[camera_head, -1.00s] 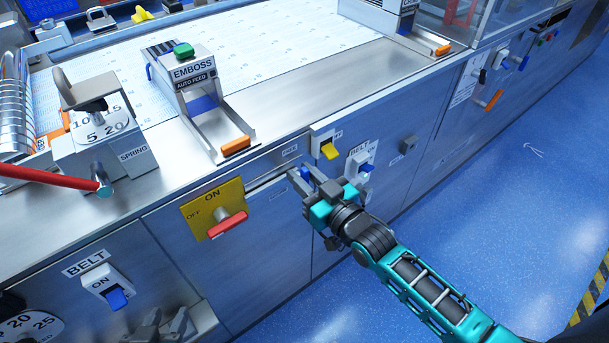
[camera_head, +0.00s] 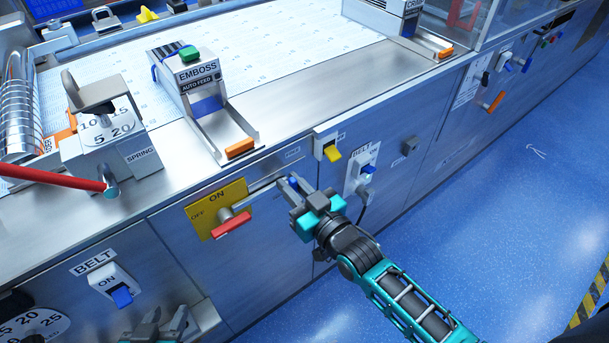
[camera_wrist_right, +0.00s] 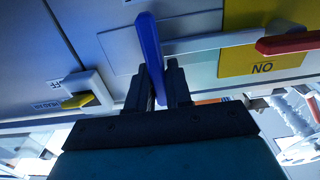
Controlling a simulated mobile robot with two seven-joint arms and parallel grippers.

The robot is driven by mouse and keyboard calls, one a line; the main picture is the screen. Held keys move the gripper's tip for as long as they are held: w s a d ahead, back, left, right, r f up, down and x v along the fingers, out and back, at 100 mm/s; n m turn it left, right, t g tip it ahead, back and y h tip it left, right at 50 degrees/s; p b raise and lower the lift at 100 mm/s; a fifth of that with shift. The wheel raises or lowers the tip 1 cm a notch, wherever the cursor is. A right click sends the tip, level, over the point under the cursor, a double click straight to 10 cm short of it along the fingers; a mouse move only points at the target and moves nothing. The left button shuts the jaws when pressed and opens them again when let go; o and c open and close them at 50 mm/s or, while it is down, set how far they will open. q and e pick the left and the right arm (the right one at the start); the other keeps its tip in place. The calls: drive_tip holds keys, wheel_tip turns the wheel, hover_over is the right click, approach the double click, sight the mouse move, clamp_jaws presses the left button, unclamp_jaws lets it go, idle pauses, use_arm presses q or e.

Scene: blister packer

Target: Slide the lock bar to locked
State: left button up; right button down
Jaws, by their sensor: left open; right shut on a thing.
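The lock bar's blue handle (camera_head: 293,182) stands out from the steel front panel, right of the yellow ON/OFF plate (camera_head: 207,220). A pale horizontal bar (camera_head: 265,186) runs from the handle toward that plate. My right gripper (camera_head: 297,188) is shut on the blue handle. In the right wrist view the handle (camera_wrist_right: 149,45) sticks up between the two dark fingers (camera_wrist_right: 160,88), with the pale bar behind it. My left gripper (camera_head: 165,322) is open and empty at the bottom edge, low in front of the machine.
A red lever (camera_head: 232,224) projects from the yellow plate, left of my right gripper. A yellow switch (camera_head: 332,153) and a blue BELT switch (camera_head: 367,170) stick out to the right. Another BELT switch (camera_head: 121,296) is near my left gripper. The blue floor at right is open.

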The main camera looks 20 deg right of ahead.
drive_tip(key=shift+s+a, duration=0.15)
drive_tip(key=shift+a, duration=0.05)
drive_tip(key=c, duration=1.1)
unclamp_jaws()
drive_tip(key=shift+s, duration=0.1)
drive_tip(key=v, duration=1.2)
drive_tip(key=shift+s+d+p, duration=0.15)
drive_tip(key=shift+s+p, duration=0.15)
drive_tip(key=shift+p, duration=0.05)
drive_tip(key=s+d+f+g+h, duration=0.1)
drive_tip(key=f+g, duration=0.1)
drive_tip(key=f, duration=0.1)
drive_tip(key=s+d+f+m+g+h, duration=0.1)
drive_tip(key=f+g, duration=0.1)
drive_tip(key=s+d+f+g+h, duration=0.1)
drive_tip(key=f+g+h, duration=0.1)
drive_tip(key=f, duration=0.1)
drive_tip(key=shift+s+d+f+p, duration=0.1)
drive_tip(key=shift+f+p, duration=0.25)
drive_tip(key=shift+p, duration=0.05)
